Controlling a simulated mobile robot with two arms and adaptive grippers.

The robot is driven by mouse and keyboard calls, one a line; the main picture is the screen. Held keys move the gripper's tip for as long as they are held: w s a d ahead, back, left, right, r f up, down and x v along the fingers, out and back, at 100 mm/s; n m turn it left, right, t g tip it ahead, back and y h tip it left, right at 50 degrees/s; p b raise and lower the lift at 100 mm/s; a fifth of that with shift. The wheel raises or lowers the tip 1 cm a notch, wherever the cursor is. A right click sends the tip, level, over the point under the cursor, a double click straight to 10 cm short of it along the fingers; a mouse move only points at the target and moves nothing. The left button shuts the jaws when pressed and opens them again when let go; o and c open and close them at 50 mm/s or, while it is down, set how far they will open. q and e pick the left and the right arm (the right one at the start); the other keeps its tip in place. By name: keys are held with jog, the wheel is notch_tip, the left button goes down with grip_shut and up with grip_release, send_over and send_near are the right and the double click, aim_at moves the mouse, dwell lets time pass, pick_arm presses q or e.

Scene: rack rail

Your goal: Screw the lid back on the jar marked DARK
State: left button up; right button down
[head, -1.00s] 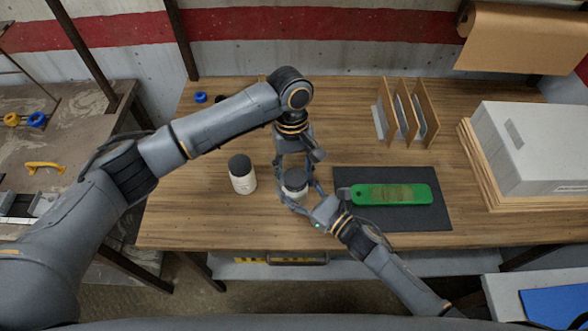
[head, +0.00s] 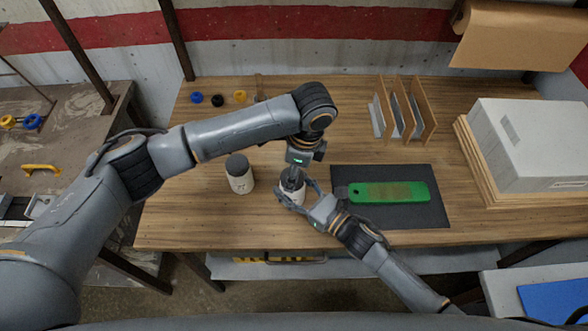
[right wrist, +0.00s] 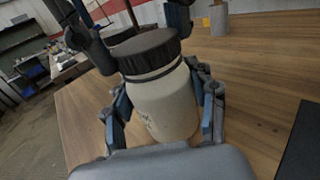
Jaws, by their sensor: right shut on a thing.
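A pale jar (right wrist: 165,103) stands on the wooden bench; in the head view it is partly hidden (head: 291,196). My right gripper (head: 297,192) is shut on its body from the front right. A dark lid (right wrist: 147,50) is on its mouth, with a thin lighter line and a dark ring beneath; I cannot tell how tight it sits. My left gripper (head: 292,179) points down from above, its fingers beside the lid; I cannot tell whether they grip it. A second pale jar (head: 240,178) with a dark lid stands apart to the left. The lettering on both is too small to read.
A green-handled tool (head: 390,192) lies on a dark mat (head: 400,217) to the right. Upright dividers (head: 405,110) and a grey box (head: 530,140) are behind and right. Blue (head: 196,98), black (head: 217,101) and yellow (head: 240,97) small items are at the back left.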

pick_arm(q)
jog(key=m, duration=0.3)
jog(key=m+t, duration=0.1)
jog(key=m, duration=0.2)
jog(key=shift+a+m+h, duration=0.1)
jog(key=shift+m+h, duration=0.2)
jog(key=shift+m, duration=0.1)
jog(key=m, duration=0.6)
jog(key=shift+a+h, duration=0.15)
jog(key=shift+h, duration=0.25)
jog(key=m+h, duration=0.1)
jog(key=m, duration=0.4)
jog(key=shift+m, duration=0.4)
jog(key=m, duration=0.4)
jog(key=shift+a+m+h, duration=0.1)
jog(key=shift+m+h, duration=0.2)
jog(key=o, duration=0.9)
jog(key=shift+c, duration=0.2)
jog(key=shift+s, duration=0.1)
notch_tip(320, 180, up, 12)
jog(key=s+a, duration=0.1)
jog(key=shift+s+a+f, duration=0.1)
